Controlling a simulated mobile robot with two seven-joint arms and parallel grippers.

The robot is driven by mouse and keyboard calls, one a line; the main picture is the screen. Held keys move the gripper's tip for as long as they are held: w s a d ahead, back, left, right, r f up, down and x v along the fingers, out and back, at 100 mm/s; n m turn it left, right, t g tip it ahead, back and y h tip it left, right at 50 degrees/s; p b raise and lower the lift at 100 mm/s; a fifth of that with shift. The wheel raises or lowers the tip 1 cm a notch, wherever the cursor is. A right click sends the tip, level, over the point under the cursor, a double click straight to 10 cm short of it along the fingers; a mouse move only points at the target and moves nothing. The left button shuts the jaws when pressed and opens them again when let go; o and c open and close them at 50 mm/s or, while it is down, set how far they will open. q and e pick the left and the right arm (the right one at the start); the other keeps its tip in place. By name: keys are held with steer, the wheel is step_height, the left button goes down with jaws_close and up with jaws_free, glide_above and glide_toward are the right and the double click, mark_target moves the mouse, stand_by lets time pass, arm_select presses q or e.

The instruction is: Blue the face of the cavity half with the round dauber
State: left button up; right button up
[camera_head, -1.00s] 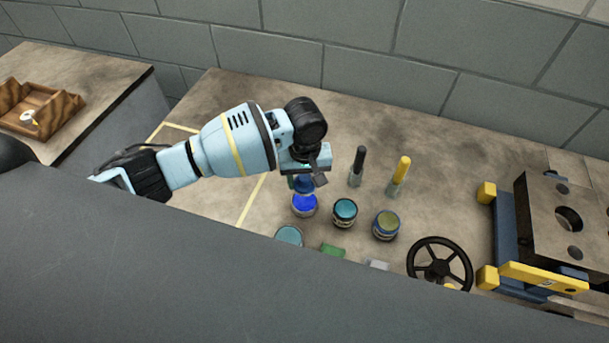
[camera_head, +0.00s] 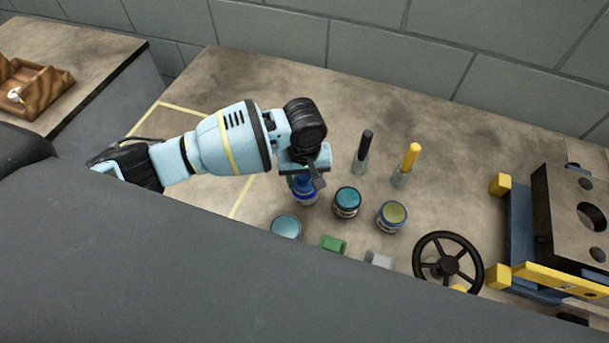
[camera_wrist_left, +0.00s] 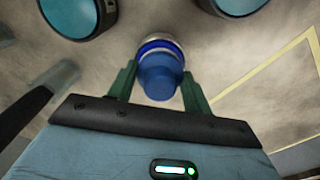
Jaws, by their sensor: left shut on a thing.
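My left gripper (camera_head: 308,182) is shut on the blue round dauber (camera_wrist_left: 158,80), which shows between the green fingers in the left wrist view. The dauber is at the mouth of the blue pot (camera_head: 305,199), whose rim also shows behind it in the left wrist view (camera_wrist_left: 160,44). The gripper hides much of the dauber and pot in the head view, so I cannot tell how deep the dauber sits. A grey steel block (camera_head: 565,225) with a round hole, apparently the cavity half, stands in a blue and yellow frame at the right. My right gripper is not in view.
Teal (camera_head: 347,202), olive (camera_head: 391,217) and pale teal (camera_head: 286,227) pots stand close by. A black-handled brush (camera_head: 364,150) and a yellow-handled one (camera_head: 408,163) stand upright behind. A black handwheel (camera_head: 448,262) is before the frame. The bench back is clear.

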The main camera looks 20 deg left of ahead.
mark_target(304, 177)
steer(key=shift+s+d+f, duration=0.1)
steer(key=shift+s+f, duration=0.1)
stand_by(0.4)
arm_select(q)
steer(key=shift+f, duration=0.5)
stand_by(0.4)
steer(key=shift+s+f, duration=0.1)
steer(key=shift+f, duration=0.1)
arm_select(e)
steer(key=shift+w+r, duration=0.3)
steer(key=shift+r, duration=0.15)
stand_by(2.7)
